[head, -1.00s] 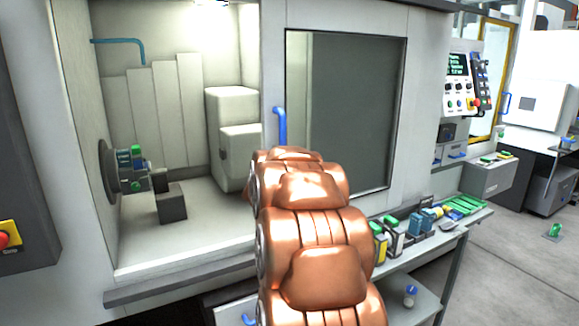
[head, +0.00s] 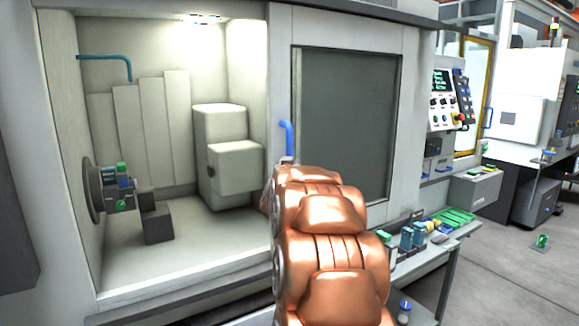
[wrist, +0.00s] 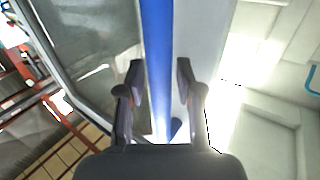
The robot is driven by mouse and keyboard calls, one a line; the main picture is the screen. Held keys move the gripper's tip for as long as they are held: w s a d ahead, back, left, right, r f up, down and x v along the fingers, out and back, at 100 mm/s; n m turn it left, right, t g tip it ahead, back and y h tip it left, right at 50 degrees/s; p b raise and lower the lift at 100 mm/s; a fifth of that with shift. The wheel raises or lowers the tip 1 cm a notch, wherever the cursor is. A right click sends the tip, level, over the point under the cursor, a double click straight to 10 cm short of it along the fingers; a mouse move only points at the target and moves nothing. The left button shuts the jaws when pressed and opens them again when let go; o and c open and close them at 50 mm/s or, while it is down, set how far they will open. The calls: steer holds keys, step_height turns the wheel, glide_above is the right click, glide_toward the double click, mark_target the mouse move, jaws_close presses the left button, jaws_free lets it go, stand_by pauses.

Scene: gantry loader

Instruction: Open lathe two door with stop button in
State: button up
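The lathe's sliding door (head: 412,60) has a dark window (head: 340,120) and stands to the right, leaving a wide opening on the left. Its blue vertical handle (head: 287,136) is on the door's left edge. In the wrist view the handle (wrist: 157,50) runs between the fingers of my gripper (wrist: 160,90), which is open around it with small gaps at the sides. In the head view my copper arm hides the gripper. A red stop button (head: 460,118) on yellow shows on the control panel (head: 440,85) at right; whether it is pressed in cannot be told.
Inside the lathe are a chuck (head: 95,190) with a coloured part, a dark block (head: 157,222) and a pale housing (head: 222,150). A bench (head: 435,255) with coloured parts stands at right, below the door.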

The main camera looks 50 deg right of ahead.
steer(key=shift+o, duration=0.7)
steer(key=v, duration=1.2)
stand_by(0.4)
